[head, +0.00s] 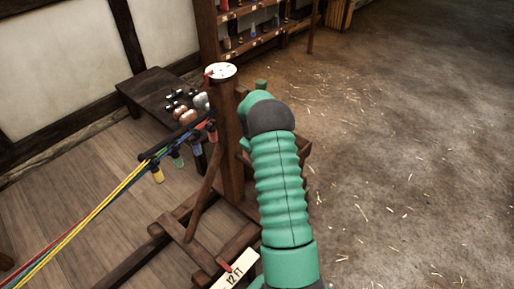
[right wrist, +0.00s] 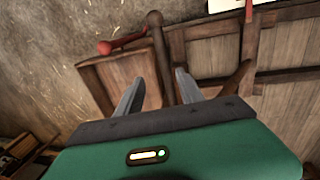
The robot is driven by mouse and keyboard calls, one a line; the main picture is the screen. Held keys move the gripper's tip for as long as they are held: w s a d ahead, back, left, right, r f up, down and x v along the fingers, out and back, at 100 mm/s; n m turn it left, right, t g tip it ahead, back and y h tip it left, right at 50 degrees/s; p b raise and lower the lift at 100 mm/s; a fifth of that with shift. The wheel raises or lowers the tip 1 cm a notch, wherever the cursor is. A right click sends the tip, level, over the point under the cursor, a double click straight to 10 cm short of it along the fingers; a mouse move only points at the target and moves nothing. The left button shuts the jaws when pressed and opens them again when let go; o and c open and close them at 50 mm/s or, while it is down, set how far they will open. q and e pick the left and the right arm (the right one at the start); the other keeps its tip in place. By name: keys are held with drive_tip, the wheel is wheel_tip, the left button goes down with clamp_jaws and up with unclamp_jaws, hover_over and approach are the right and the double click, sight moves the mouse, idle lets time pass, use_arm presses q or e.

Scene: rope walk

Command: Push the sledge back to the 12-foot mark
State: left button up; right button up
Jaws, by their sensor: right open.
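The sledge (head: 229,150) is an upright brown wooden post with a slanted brace, standing on low wooden rails in the head view. A white round dial (head: 221,71) with a red pointer tops it. A white plate reading "12 FT" (head: 236,272) lies at the rail near the bottom, with a red marker (head: 223,265) beside its upper left edge. My green right arm covers the sledge's right side and hides its gripper there. In the right wrist view, my right gripper (right wrist: 160,77) is open, its fingers before brown boards and a wooden bar (right wrist: 160,45). Contact is unclear. My left gripper is out of view.
Red, green, blue and yellow strands (head: 95,214) run from hooks by the post to the lower left. A dark low bench (head: 150,83) stands behind. A shelf (head: 252,42) is at the back. The straw-strewn floor (head: 420,150) on the right is clear.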

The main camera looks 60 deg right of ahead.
drive_tip(key=shift+w+a+r, duration=0.1)
drive_tip(key=shift+a+r, duration=0.1)
drive_tip(key=shift+r, duration=0.95)
drive_tip(key=shift+a+r, duration=0.15)
drive_tip(key=shift+r, duration=1)
drive_tip(key=shift+w, duration=0.1)
